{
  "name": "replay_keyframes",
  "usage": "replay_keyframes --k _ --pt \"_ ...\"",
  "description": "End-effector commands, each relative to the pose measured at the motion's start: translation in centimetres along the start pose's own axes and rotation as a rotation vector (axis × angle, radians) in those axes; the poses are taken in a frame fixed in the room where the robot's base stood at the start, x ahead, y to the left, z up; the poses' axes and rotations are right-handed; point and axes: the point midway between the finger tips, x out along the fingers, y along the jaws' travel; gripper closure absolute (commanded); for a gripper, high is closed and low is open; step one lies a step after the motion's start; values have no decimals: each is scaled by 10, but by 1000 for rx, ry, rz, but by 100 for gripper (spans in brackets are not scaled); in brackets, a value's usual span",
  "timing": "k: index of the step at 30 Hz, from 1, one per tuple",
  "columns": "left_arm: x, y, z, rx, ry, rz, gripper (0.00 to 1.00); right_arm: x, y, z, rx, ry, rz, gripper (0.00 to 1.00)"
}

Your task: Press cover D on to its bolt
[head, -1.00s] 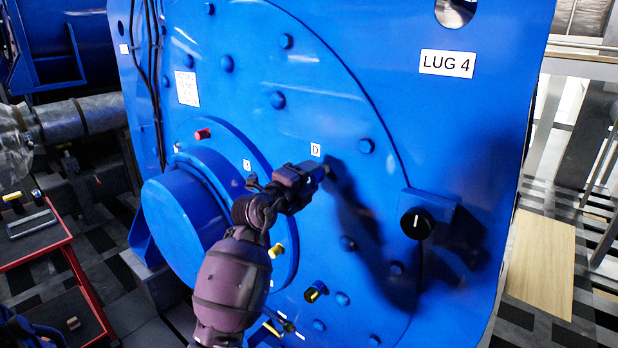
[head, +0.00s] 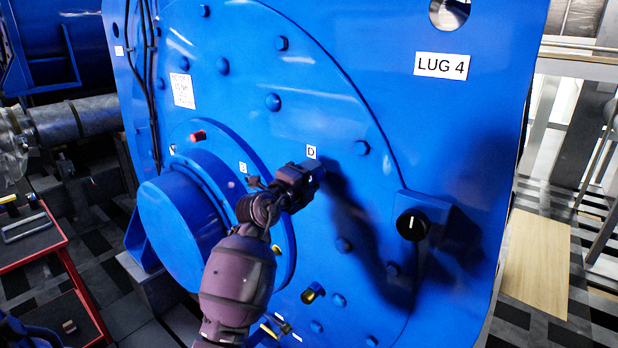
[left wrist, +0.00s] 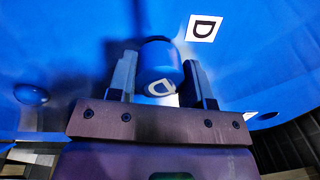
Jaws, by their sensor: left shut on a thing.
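Cover D (left wrist: 160,68) is a blue rounded cap with a white "D" mark on its end, seen in the left wrist view. My left gripper (head: 316,172) is shut on it, with one finger on each side. The cap is at the big blue motor face, just below the white "D" label (head: 311,152); that label also shows in the left wrist view (left wrist: 204,28). The bolt is hidden behind the cap, and I cannot tell how far the cap sits on it. In the head view the gripper hides the cap. My right gripper is not in view.
A black knob (head: 412,225) on a blue box sticks out to the right of the gripper. The round blue hub (head: 180,225) juts out at the left. Several blue bolt heads dot the face. A red cart (head: 35,245) stands at the far left.

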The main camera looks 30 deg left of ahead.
Motion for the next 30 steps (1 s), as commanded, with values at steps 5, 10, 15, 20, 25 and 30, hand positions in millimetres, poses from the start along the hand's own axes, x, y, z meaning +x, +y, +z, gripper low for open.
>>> replay_keyframes --k 5,10,15,20,25,30 --pt "4 1 0 -1 0 1 76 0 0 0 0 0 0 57" --pt "7 0 0 -1 0 0 76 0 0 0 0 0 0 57" --pt "11 0 0 -1 0 0 76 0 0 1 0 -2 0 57" --pt "12 1 0 0 0 0 42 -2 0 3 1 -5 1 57" --pt "11 1 0 0 0 0 24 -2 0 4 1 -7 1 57" --pt "11 1 0 0 0 1 24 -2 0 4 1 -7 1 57"
